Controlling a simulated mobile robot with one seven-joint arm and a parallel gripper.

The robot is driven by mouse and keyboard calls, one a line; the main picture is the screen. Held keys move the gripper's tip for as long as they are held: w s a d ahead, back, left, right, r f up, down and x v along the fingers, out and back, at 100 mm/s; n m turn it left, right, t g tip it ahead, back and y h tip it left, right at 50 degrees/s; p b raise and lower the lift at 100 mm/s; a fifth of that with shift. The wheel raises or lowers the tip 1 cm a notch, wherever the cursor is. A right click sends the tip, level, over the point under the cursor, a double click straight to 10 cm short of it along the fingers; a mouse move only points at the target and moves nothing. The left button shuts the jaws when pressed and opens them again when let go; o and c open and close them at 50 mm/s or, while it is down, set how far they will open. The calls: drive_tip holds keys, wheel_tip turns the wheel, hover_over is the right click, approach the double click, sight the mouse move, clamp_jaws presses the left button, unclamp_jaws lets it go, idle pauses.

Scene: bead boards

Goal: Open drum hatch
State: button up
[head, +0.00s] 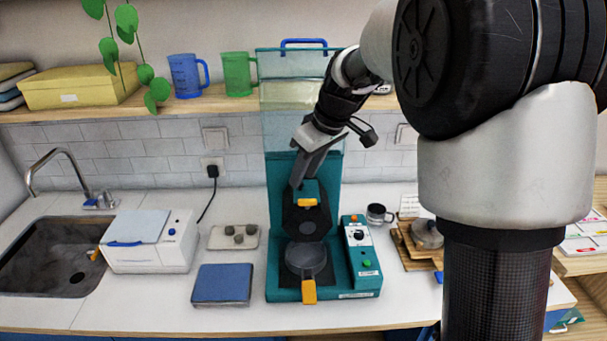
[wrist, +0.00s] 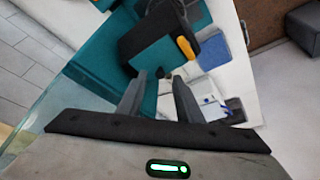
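A teal machine (head: 278,284) stands on the counter in the middle. A tall clear panel with a blue handle (head: 303,43) stands upright at its back. A dark hexagonal part with an orange tab (head: 307,203) sits above a round dark pan with an orange handle (head: 309,291). I cannot tell which part is the drum hatch. My gripper (head: 296,186) points down at the top of the dark hexagonal part in the head view. In the wrist view my gripper (wrist: 159,79) has its fingers apart with nothing visible between them, near a dark block (wrist: 160,40).
A white box with a blue-handled lid (head: 150,252) and a blue block (head: 222,284) stand left of the machine. A tray of grey pieces (head: 234,237) lies behind. A cup (head: 377,215) and wooden stand (head: 416,250) are at right. Front counter is clear.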

drive_tip(key=shift+w+a+f, duration=0.15)
drive_tip(key=shift+f, duration=0.5)
clamp_jaws()
